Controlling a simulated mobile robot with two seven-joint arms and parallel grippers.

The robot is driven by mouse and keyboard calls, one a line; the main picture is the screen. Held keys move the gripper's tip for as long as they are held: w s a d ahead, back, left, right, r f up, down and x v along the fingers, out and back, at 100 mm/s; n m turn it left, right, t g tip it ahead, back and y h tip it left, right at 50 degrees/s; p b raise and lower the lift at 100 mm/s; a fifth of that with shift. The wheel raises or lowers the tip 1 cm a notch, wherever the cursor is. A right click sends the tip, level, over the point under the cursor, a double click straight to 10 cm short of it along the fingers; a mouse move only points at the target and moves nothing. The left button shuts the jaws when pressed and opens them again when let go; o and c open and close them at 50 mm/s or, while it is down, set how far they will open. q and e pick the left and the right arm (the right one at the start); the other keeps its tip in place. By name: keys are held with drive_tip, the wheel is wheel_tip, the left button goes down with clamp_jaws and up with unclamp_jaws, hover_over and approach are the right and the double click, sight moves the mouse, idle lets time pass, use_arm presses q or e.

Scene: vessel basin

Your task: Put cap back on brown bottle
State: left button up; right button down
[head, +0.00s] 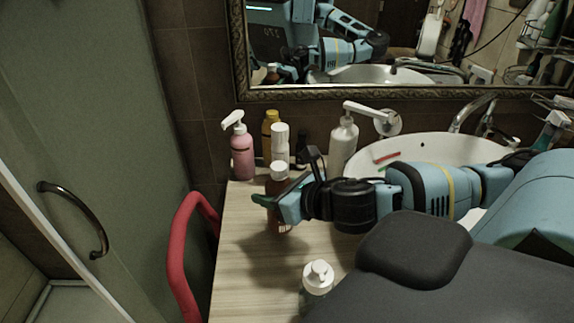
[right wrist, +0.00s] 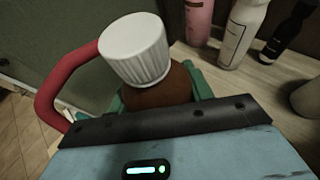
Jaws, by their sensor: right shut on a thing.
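The brown bottle (head: 276,187) stands upright over the wooden counter near its left end. It also shows in the right wrist view (right wrist: 160,92). A ribbed white cap (right wrist: 136,50) covers its top and also shows in the head view (head: 278,168). I cannot tell whether the cap is fully seated. My right gripper (head: 268,200) comes in from the right. Its green fingers are shut around the bottle's body, below the cap. The fingers partly hide the bottle, and I cannot tell whether its base touches the counter. My left gripper is not in view.
A pink pump bottle (head: 242,157), a yellow bottle (head: 270,122), a white bottle (head: 281,139) and a white pump bottle (head: 343,145) stand behind. A white-topped pump bottle (head: 318,278) stands in front. A red rail (head: 178,245) borders the counter's left. The sink (head: 425,147) is right.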

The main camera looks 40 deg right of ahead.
drive_tip(key=d+r+m+h+b, duration=0.2)
drive_tip(key=d+m+h+b, duration=0.15)
drive_tip(key=d, duration=0.45)
use_arm(q)
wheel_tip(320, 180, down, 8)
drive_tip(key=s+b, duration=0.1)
drive_tip(key=b, duration=0.3)
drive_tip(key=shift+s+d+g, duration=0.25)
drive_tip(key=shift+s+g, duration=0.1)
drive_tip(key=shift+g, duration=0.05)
use_arm(e)
drive_tip(key=r+m+h, duration=0.1)
drive_tip(key=r, duration=0.1)
drive_tip(key=w+r+m+h, duration=0.1)
drive_tip(key=r+m+g+h, duration=0.1)
drive_tip(key=r+h, duration=0.1)
drive_tip(key=shift+w+a+r, duration=0.25)
drive_tip(key=shift+w+r, duration=0.1)
drive_tip(key=shift+w, duration=0.05)
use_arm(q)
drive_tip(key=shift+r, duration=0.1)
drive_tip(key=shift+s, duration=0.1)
use_arm(e)
drive_tip(key=shift+f, duration=0.1)
use_arm(q)
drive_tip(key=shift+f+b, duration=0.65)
drive_tip(key=shift+b, duration=0.35)
use_arm(e)
wheel_tip(320, 180, down, 6)
